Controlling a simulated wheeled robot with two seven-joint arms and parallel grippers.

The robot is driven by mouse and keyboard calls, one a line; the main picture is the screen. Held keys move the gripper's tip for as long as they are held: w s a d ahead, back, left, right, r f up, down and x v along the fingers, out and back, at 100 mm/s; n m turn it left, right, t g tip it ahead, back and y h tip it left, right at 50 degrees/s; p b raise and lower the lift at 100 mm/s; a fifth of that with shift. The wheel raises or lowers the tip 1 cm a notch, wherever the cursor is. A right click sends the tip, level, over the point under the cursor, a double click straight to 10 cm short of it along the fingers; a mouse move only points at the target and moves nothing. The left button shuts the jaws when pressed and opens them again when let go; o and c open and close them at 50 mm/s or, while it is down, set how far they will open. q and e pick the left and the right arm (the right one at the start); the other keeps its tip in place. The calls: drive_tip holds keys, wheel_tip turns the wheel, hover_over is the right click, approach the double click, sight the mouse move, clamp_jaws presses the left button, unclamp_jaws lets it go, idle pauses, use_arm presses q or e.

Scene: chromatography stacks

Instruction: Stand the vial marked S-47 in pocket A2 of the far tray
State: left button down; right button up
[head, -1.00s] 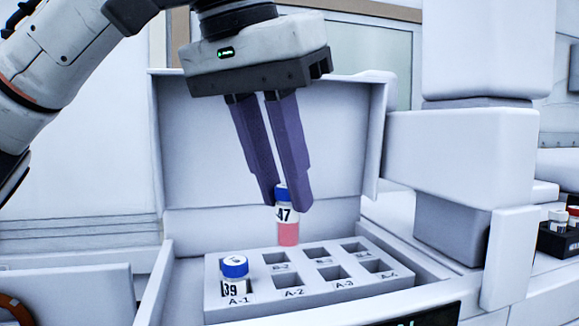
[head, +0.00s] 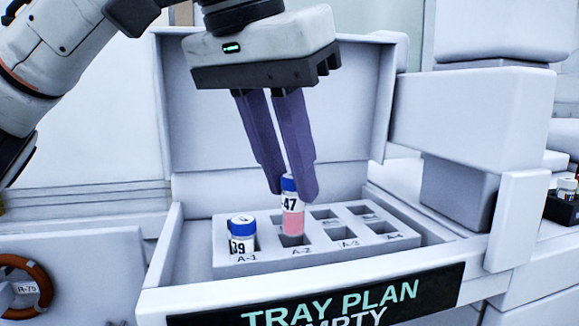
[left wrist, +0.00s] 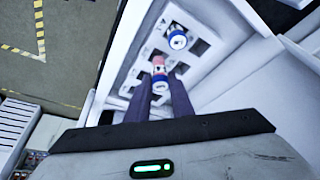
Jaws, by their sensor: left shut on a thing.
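The vial marked 47 (head: 292,216), with a blue cap and pink liquid, is held upright by my left gripper (head: 293,192), which is shut on its cap. Its lower end is at the opening of pocket A-2 (head: 292,240); I cannot tell how far it is inside. The light grey tray (head: 330,252) has two rows of pockets and sits inside an open-lidded unit. The left wrist view also shows the held vial (left wrist: 158,68) between the fingers, over the tray. My right gripper is not in view.
A blue-capped vial marked 39 (head: 242,236) stands in pocket A-1, close to the left. The other visible pockets look empty. The raised lid (head: 270,110) stands behind the tray. A display reading TRAY PLAN (head: 330,303) is on the front. More vials (head: 567,186) stand at the far right.

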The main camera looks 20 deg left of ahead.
sight(287, 196)
use_arm(q)
drive_tip(key=shift+f, duration=0.1)
idle(0.5)
drive_tip(key=shift+f+b, duration=0.9)
drive_tip(key=shift+f, duration=0.25)
drive_tip(key=shift+f, duration=0.15)
drive_tip(key=shift+f, duration=0.55)
drive_tip(key=c, duration=1.1)
unclamp_jaws()
drive_tip(key=shift+r, duration=0.15)
